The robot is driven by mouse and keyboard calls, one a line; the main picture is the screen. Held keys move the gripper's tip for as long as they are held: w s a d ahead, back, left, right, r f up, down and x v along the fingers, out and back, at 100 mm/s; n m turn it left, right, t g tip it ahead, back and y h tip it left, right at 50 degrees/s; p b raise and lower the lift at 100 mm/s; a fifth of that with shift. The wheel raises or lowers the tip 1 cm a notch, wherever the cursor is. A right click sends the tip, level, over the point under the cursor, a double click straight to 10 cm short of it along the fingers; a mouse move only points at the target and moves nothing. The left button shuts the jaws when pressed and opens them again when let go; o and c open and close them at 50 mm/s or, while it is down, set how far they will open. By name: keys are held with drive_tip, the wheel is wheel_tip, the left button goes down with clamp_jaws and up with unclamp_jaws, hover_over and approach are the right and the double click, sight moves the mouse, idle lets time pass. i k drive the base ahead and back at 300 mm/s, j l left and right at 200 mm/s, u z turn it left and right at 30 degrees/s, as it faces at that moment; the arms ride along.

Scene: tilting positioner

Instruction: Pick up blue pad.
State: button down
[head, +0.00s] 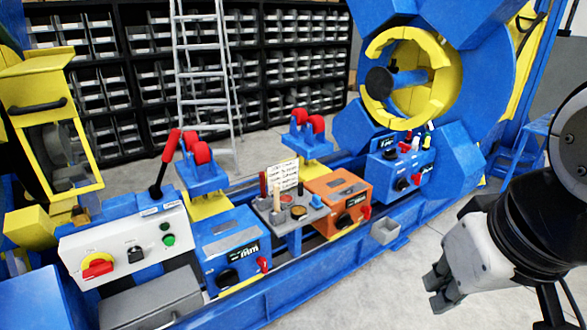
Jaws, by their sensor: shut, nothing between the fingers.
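My gripper (438,291) is at the lower right, with its dark fingers shut and empty. It is over the bare floor, apart from the machine. A small grey tray-like table (297,227) stands among the coloured boxes to the left of my gripper. It carries several small items and an upright white sheet (282,178). A small blue piece (316,201) at the tray's right side may be the blue pad; it is too small to be sure.
A blue box (232,246), an orange box (337,199) and another blue box (400,165) sit along the blue machine bed. A grey control panel (127,247) is at left. Clear floor lies in front.

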sight(317, 204)
drive_tip(key=i+j, duration=0.15)
drive_tip(key=i, duration=0.25)
drive_tip(key=i+j+z, duration=0.1)
drive_tip(key=i, duration=0.35)
drive_tip(key=i+j, duration=0.2)
drive_tip(key=i, duration=0.2)
drive_tip(key=i+j+z, duration=0.1)
drive_tip(key=i, duration=0.3)
